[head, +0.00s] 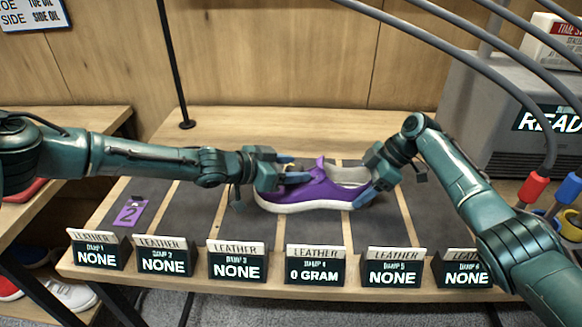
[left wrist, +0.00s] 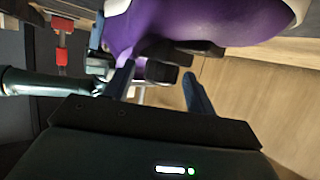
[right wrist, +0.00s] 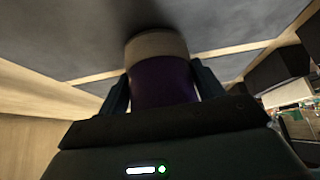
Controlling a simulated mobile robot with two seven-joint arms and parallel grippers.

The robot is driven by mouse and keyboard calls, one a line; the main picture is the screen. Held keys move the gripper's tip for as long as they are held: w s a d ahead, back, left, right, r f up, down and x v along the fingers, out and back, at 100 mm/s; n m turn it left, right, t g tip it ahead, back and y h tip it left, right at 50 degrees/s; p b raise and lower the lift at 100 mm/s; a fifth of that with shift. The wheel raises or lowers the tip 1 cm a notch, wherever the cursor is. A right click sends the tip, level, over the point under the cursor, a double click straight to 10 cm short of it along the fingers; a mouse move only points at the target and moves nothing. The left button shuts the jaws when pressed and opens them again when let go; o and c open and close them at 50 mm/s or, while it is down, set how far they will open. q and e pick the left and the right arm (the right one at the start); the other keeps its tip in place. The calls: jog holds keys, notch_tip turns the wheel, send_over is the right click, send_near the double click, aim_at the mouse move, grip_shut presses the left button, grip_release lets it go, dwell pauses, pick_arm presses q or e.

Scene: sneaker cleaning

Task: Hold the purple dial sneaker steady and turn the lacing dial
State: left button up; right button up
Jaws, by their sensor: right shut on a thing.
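The purple sneaker (head: 318,191) with a cream sole sits on the grey-striped table, toe to the left and heel to the right. My right gripper (head: 369,180) is shut on its heel; the right wrist view shows the purple heel (right wrist: 160,82) between the fingers. My left gripper (head: 284,178) is at the sneaker's front upper. In the left wrist view its fingers (left wrist: 160,88) stand apart, just below the purple upper (left wrist: 200,25). A dark piece shows near them; I cannot tell whether it is the dial. A small yellow spot shows by the left gripper in the head view.
Several small signs (head: 237,260) stand along the table's front edge. A purple card marked 2 (head: 130,212) lies at the left. A grey machine (head: 500,110) stands at the right, and other shoes sit on a lower shelf at the left.

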pick_arm(q)
jog(key=shift+a, duration=0.15)
pick_arm(e)
jog(key=shift+f, duration=0.15)
jog(key=shift+d, duration=0.1)
pick_arm(q)
jog(key=v, duration=1.2)
jog(key=shift+s, duration=0.1)
pick_arm(e)
jog(key=o, duration=1.2)
jog(key=v, duration=1.2)
